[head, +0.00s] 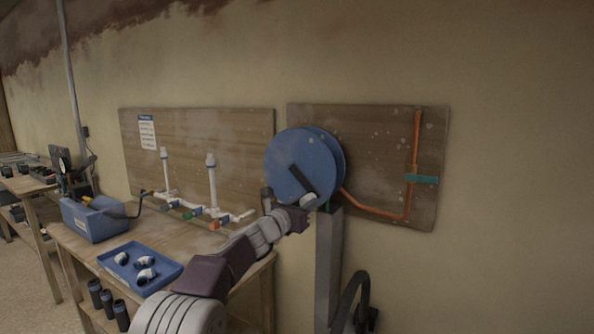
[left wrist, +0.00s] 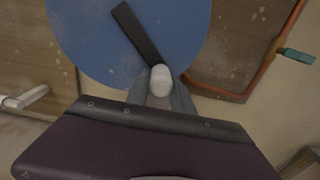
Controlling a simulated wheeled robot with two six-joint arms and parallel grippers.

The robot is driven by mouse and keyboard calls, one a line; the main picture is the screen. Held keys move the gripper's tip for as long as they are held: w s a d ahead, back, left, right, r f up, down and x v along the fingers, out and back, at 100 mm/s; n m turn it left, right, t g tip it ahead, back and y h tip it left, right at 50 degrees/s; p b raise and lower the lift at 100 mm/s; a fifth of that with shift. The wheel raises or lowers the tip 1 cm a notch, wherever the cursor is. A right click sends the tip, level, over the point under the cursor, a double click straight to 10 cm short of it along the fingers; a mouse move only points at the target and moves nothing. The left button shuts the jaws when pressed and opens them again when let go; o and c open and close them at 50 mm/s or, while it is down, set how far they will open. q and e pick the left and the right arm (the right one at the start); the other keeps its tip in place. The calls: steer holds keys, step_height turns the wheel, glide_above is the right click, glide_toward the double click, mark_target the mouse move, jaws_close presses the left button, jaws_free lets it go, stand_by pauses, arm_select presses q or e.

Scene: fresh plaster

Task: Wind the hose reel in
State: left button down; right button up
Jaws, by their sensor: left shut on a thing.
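The blue hose reel (head: 290,160) stands on a grey post (head: 328,265) in front of the right wooden board. Its dark crank arm (head: 302,182) slants from the hub down to the right. A pale crank knob (left wrist: 161,80) sits at the arm's lower end. My left gripper (head: 300,206) is shut on this knob, with a finger on each side of it in the left wrist view (left wrist: 163,92). The reel (left wrist: 95,35) fills the upper part of that view. An orange hose (head: 372,209) runs from behind the reel to the right. My right gripper is not in view.
A teal-handled valve (head: 422,179) sits on the orange pipe on the right board (head: 390,130). A workbench at left carries a blue tray (head: 168,277) of white fittings, a blue box (head: 95,222) and white pipework (head: 212,185). A dark curved object (head: 352,300) is below right.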

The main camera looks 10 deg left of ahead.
arm_select(q)
steer(key=w+a+f+p, duration=0.1)
steer(key=w+a+f, duration=0.1)
steer(key=a, duration=0.4)
steer(key=shift+w+a, duration=0.2)
steer(key=shift+a, duration=0.05)
steer(key=c, duration=1)
jaws_free()
steer(key=shift+s+d, duration=0.1)
steer(key=shift+f, duration=0.15)
steer(key=b+v, duration=0.5)
steer(key=v, duration=0.4)
steer(key=shift+b, duration=0.3)
